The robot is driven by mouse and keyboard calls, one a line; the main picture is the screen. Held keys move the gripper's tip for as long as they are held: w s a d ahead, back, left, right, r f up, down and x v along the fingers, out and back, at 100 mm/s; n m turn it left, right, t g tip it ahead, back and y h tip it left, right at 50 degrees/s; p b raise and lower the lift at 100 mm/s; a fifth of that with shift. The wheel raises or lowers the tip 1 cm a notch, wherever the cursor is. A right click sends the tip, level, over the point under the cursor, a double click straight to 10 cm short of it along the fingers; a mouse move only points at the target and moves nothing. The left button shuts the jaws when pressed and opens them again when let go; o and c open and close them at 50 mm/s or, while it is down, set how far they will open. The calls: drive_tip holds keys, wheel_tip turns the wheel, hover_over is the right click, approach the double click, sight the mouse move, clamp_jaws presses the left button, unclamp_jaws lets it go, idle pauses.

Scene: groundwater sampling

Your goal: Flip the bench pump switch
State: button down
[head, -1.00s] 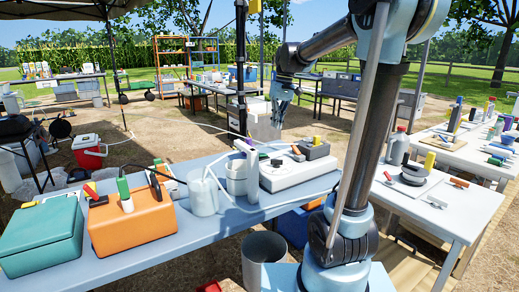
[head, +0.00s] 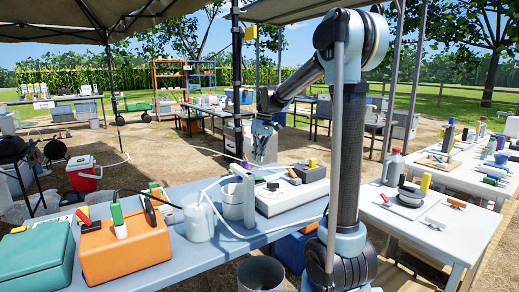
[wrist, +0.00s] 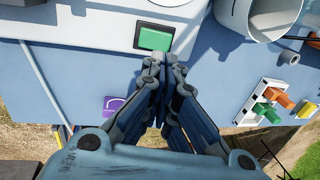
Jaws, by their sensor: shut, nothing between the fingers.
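The bench pump is a pale grey-white box (head: 290,199) with a round dial on top, standing on the blue bench in the head view. A green rectangular switch (wrist: 154,38) in a dark frame shows on the white casing in the wrist view. I cannot make the switch out in the head view. My gripper (wrist: 164,62) is shut and empty, pointing down, its fingertips just below and right of the switch in the wrist picture. In the head view my gripper (head: 263,132) hangs above the far side of the pump. I cannot tell whether it touches anything.
An orange case (head: 125,248) and a teal case (head: 38,258) sit further left. A purple tag (wrist: 113,105) and a rack with coloured clips (wrist: 268,103) lie on the bench.

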sight(258, 178)
drive_tip(key=f, duration=0.4)
drive_tip(key=a+f, duration=0.1)
drive_tip(key=f, duration=0.1)
drive_tip(key=shift+s+f, duration=0.35)
drive_tip(key=shift+a, duration=0.1)
